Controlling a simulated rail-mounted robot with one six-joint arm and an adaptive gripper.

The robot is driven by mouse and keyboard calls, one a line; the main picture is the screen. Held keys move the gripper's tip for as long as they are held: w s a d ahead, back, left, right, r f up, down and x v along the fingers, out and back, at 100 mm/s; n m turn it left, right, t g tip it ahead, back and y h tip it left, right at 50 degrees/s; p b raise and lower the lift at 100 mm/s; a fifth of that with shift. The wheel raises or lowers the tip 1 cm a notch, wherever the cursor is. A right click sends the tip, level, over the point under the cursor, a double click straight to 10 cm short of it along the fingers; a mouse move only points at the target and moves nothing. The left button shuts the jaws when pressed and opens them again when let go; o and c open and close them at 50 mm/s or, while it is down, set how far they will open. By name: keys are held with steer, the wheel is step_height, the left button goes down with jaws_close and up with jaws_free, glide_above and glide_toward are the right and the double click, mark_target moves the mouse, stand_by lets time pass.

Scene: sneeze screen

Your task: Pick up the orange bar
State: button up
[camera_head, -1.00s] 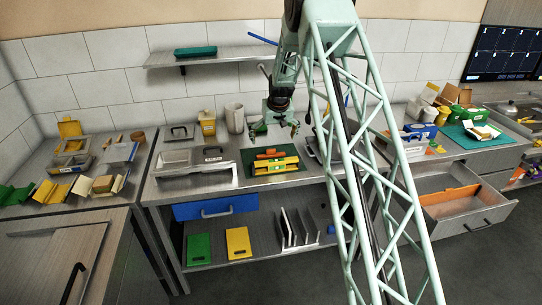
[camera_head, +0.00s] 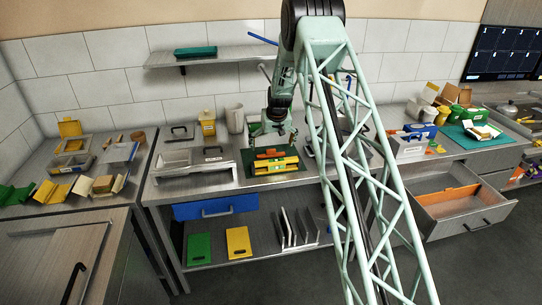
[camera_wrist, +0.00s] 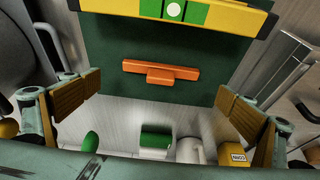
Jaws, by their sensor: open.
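The orange bar (camera_head: 266,154) lies on the dark green mat (camera_head: 249,171) on the middle bench, behind a yellow-and-green piece (camera_head: 284,163). In the wrist view the orange bar (camera_wrist: 183,71) lies crosswise on the mat (camera_wrist: 200,40), with a short orange block part at its middle. My gripper (camera_head: 270,140) is over the back of the mat, above the bar. In the wrist view its brown-padded fingers (camera_wrist: 158,92) are spread wide to either side, apart from the bar, with nothing between them.
The yellow-and-green piece (camera_wrist: 190,12) lies close by the bar. A wall shelf (camera_head: 222,56) hangs behind my arm. A yellow container (camera_head: 208,124) and a pale cup (camera_head: 235,118) stand at the back of the bench. A metal stand (camera_head: 190,167) is left of the mat.

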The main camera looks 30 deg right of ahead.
mark_target(271, 150)
steer(key=shift+f, duration=0.15)
steer(key=shift+p+x, duration=0.35)
steer(key=shift+x, duration=2.1)
steer(key=shift+w, duration=0.1)
steer(key=c, duration=0.9)
